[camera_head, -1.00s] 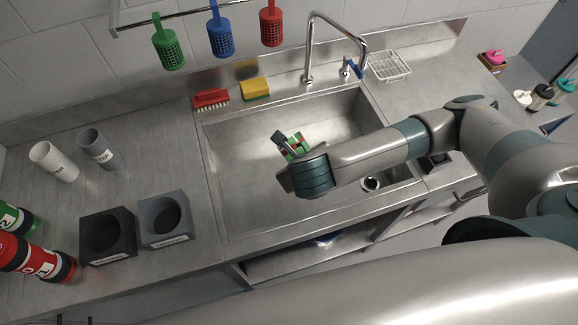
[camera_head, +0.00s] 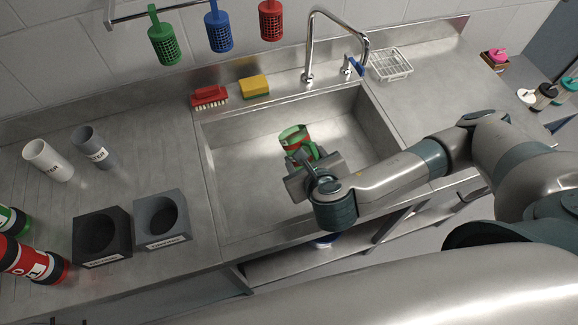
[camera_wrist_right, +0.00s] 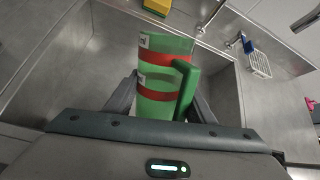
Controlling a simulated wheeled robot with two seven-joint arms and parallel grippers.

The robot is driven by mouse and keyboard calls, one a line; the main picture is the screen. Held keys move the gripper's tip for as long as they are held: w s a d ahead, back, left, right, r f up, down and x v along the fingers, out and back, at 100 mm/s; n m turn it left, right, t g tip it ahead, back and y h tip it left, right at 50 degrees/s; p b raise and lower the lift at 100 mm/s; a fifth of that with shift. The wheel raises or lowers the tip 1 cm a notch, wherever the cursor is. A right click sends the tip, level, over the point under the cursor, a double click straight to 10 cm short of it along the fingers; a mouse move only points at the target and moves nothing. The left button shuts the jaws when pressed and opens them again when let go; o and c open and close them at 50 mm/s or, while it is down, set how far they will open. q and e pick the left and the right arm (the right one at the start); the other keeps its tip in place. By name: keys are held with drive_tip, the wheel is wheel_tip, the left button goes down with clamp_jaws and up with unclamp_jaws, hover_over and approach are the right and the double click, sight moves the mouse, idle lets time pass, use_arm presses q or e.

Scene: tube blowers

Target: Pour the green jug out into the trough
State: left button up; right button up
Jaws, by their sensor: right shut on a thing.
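The green jug (camera_head: 293,136) with red bands is over the trough, a steel sink basin (camera_head: 240,200). In the right wrist view the jug (camera_wrist_right: 160,72) sits between my right gripper's fingers, with its green handle (camera_wrist_right: 187,88) facing right. My right gripper (camera_head: 308,164) is shut on the jug; its fingers (camera_wrist_right: 160,98) show on both sides of it. The jug's open top shows in the head view, leaning toward the back of the trough. I cannot tell what is inside it. My left gripper is not in view.
A tap (camera_head: 310,50) stands behind the trough, with a wire rack (camera_head: 390,64) to its right. A red brush (camera_head: 209,97) and yellow sponge (camera_head: 255,86) lie on the back ledge. Square holders (camera_head: 163,220) and cups (camera_head: 48,160) stand on the left counter.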

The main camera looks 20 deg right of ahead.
sight(293, 138)
drive_tip(key=shift+r+m+t+y+b, duration=0.1)
drive_tip(key=shift+m+t+y+b, duration=0.2)
drive_tip(key=shift+t+b, duration=0.65)
drive_tip(key=shift+r+t, duration=0.4)
drive_tip(key=shift+t, duration=0.05)
drive_tip(key=shift+f+b, duration=0.15)
drive_tip(key=shift+b, duration=0.3)
drive_tip(key=shift+d+m+t+b, duration=0.1)
drive_tip(key=shift+m+t+b, duration=0.3)
drive_tip(key=shift+t+b, duration=0.45)
drive_tip(key=shift+r+m+t+y+b, duration=0.3)
drive_tip(key=shift+r+t+y+b, duration=0.1)
drive_tip(key=shift+t+b, duration=0.7)
drive_tip(key=shift+r+t+b, duration=0.3)
drive_tip(key=shift+t+b, duration=0.05)
drive_tip(key=shift+b, duration=0.15)
drive_tip(key=shift+r, duration=0.2)
